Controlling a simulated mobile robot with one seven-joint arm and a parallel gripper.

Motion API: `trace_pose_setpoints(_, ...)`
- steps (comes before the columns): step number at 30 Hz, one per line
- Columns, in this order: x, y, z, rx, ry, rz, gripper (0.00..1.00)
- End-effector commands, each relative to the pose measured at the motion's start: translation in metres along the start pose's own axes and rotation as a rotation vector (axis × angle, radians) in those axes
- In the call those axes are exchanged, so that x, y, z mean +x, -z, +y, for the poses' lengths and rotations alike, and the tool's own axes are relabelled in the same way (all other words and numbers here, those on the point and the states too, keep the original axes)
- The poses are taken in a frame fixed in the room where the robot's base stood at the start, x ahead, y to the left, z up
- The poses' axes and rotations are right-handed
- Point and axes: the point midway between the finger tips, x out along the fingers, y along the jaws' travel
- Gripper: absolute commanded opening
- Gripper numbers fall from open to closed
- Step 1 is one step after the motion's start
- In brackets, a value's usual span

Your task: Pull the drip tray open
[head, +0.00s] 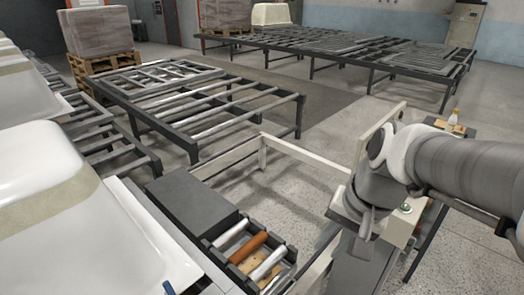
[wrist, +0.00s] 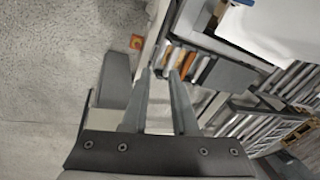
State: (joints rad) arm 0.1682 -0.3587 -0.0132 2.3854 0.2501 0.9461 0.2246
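White tub shells (head: 50,190) stand close on the left. A low cream rail (head: 300,152) runs behind the tray. Roller conveyors (head: 200,100) stand beyond, with wrapped pallet loads (head: 97,30) at the back. Bare speckled floor (head: 275,185) lies between the tray and the rail.

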Motion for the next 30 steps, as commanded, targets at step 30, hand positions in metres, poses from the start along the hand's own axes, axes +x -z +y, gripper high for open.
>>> trace_pose_setpoints(30, 0.335, 0.089, 0.081, 1.843, 0.115, -0.917, 0.27)
